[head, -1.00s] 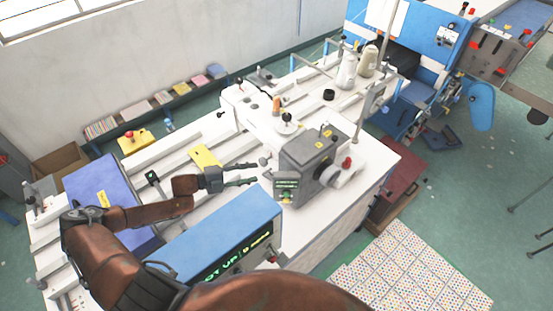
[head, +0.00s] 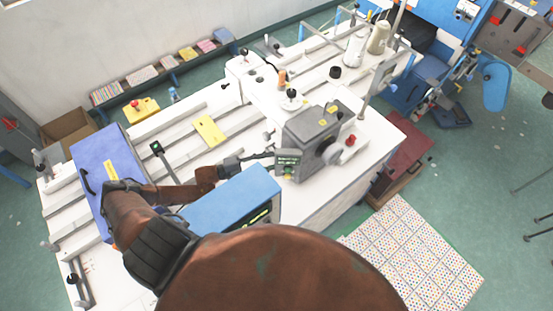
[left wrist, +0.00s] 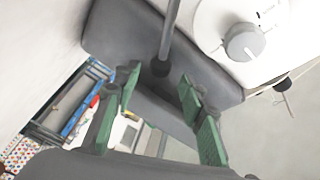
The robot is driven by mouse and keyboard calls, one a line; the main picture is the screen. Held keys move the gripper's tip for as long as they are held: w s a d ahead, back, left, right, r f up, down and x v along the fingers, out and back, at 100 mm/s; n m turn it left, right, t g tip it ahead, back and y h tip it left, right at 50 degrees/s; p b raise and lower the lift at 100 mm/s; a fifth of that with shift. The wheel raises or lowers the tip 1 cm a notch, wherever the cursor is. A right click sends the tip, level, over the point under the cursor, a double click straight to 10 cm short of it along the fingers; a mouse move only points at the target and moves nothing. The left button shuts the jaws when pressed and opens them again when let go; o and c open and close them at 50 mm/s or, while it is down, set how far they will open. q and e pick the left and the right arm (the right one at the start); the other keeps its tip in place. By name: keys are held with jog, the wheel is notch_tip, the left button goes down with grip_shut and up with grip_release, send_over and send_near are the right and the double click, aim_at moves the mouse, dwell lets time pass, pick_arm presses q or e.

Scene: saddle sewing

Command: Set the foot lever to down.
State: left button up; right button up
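The grey sewing machine head (head: 312,135) stands at the right end of the white bench, and fills the middle of the left wrist view (left wrist: 115,35). A lever I take for the foot lever shows there as a grey rod ending in a dark ball (left wrist: 160,68). In the head view a small ball (head: 268,135) sits beside the machine head. My left gripper (head: 268,157) is beside the machine head. In the wrist view its green fingers (left wrist: 160,76) are apart, with the ball between their tips; contact cannot be told. My right gripper is not in view.
A blue control box (head: 235,200) stands just in front of my left gripper. A blue-purple panel (head: 105,165) and a yellow plate (head: 209,130) lie to the left on the bench. Thread cones (head: 355,50) stand behind the machine.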

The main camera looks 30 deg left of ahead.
pick_arm(q)
jog(key=x, duration=0.3)
jog(key=shift+d, duration=0.1)
jog(key=c, duration=0.6)
grip_shut()
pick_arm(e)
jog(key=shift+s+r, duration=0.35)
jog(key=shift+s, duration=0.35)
